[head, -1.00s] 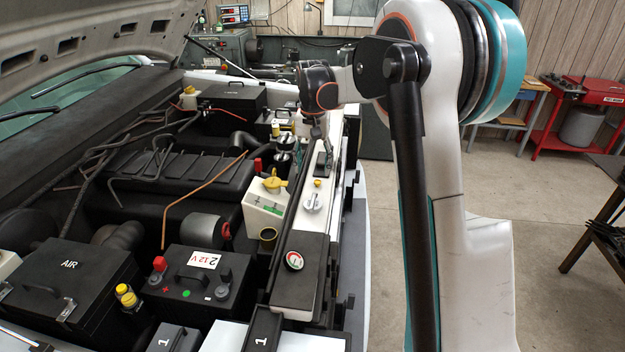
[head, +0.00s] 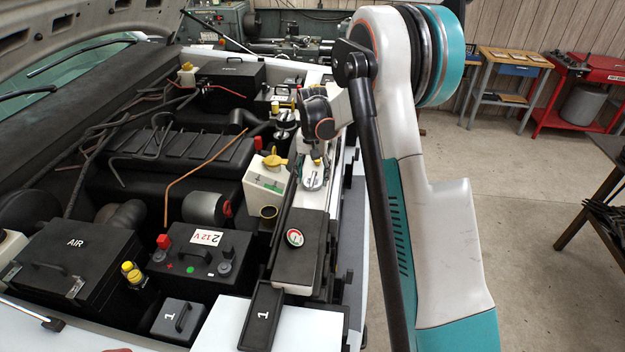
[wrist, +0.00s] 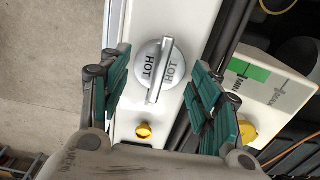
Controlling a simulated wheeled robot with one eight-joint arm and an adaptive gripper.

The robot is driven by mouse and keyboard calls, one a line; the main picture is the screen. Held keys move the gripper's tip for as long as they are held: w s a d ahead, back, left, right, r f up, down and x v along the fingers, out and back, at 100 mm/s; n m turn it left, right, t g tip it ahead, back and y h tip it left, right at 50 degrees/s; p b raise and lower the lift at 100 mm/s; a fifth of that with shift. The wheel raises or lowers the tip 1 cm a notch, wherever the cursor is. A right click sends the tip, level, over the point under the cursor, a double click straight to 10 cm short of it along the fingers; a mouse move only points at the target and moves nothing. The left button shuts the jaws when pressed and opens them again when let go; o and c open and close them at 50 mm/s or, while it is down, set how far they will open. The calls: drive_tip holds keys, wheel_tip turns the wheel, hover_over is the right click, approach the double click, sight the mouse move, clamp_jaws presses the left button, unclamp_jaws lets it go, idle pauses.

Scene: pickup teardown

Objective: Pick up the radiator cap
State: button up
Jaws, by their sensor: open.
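The radiator cap (wrist: 152,72) is a round silver cap with a raised bar and the word HOT on both sides. It sits on the white front panel, and in the head view it shows as a small silver disc (head: 313,181). My gripper (wrist: 157,62) is open, with its teal-padded fingers on either side of the cap in the wrist view. Nothing is between the fingers' grip; I cannot tell how high they are above the cap. In the head view my gripper (head: 314,166) is over the cap and small, partly hidden by my wrist.
A small yellow cap (wrist: 143,131) is beside the radiator cap. A white reservoir (head: 264,189) with a yellow lid stands close to the left. Open floor is to the right.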

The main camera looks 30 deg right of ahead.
drive_tip(key=shift+f, duration=0.65)
drive_tip(key=c, duration=0.7)
drive_tip(key=shift+r, duration=0.1)
